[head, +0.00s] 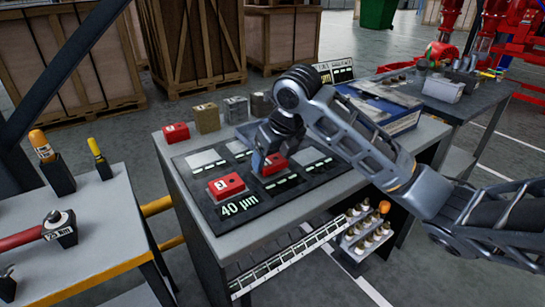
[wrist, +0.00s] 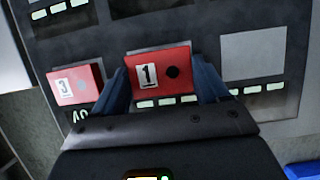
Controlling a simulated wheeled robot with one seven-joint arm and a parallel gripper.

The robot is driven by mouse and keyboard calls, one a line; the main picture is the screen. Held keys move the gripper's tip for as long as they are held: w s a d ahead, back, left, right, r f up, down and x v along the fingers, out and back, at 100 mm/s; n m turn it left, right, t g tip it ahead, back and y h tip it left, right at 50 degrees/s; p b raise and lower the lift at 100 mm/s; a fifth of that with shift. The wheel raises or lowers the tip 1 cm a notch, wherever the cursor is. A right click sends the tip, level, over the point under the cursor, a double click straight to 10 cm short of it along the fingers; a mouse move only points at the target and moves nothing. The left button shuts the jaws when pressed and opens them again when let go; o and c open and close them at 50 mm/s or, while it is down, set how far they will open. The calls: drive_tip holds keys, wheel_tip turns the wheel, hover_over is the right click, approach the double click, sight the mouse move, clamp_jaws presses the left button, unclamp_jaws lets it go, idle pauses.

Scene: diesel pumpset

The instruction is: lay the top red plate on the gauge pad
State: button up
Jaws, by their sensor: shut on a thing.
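My gripper (head: 268,158) is shut on a red plate marked 1 (wrist: 148,73), with a blue finger on each side of it in the wrist view. In the head view this plate (head: 272,169) is partly hidden by the gripper and is at the middle of the front row of the black board (head: 250,204). I cannot tell whether it touches the board. A red plate marked 3 (head: 226,187) lies to its left, above the "40 µm" lettering; it also shows in the wrist view (wrist: 76,84). A bare grey pad (wrist: 254,56) is to the right.
Another red block (head: 176,132) stands at the bench's back left, beside brown and grey blocks (head: 207,118). More bare grey pads (head: 203,159) line the board's back row. A side table (head: 75,260) with tools is at left.

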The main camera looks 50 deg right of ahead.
drive_tip(key=shift+f+b, duration=0.7)
drive_tip(key=shift+b, duration=0.05)
drive_tip(key=o, duration=1.4)
drive_tip(key=v, duration=0.7)
drive_tip(key=shift+s+r, duration=0.2)
drive_tip(key=shift+r, duration=0.15)
drive_tip(key=shift+a+r, duration=0.1)
drive_tip(key=shift+r+p, duration=1.9)
drive_tip(key=shift+r, duration=1.05)
